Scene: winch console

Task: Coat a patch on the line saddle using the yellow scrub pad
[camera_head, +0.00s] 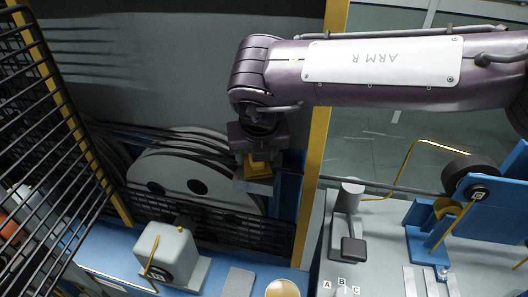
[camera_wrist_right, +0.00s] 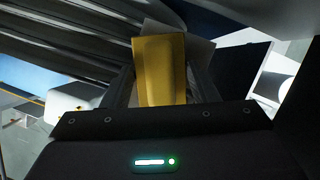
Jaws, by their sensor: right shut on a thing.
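My right gripper (camera_head: 258,170) hangs at the end of the purple arm, in front of the large grey wheel. It is shut on the yellow scrub pad (camera_head: 257,160). In the right wrist view the pad (camera_wrist_right: 161,70) stands between the fingers, with a pale flat surface behind its far end. I cannot tell whether the pad touches anything. A blue notched block (camera_head: 432,214) with a yellow rod across it, on the right bench, may be the line saddle; I cannot be sure. It is well to the right of the gripper. My left gripper is not in view.
A grey box (camera_head: 168,252) with a yellow handle stands on the blue ledge, near a round tan-topped item (camera_head: 282,289). A black cage (camera_head: 45,130) fills the left. A yellow post (camera_head: 314,170) rises between gripper and bench. A grey lever unit (camera_head: 350,222) stands on the bench.

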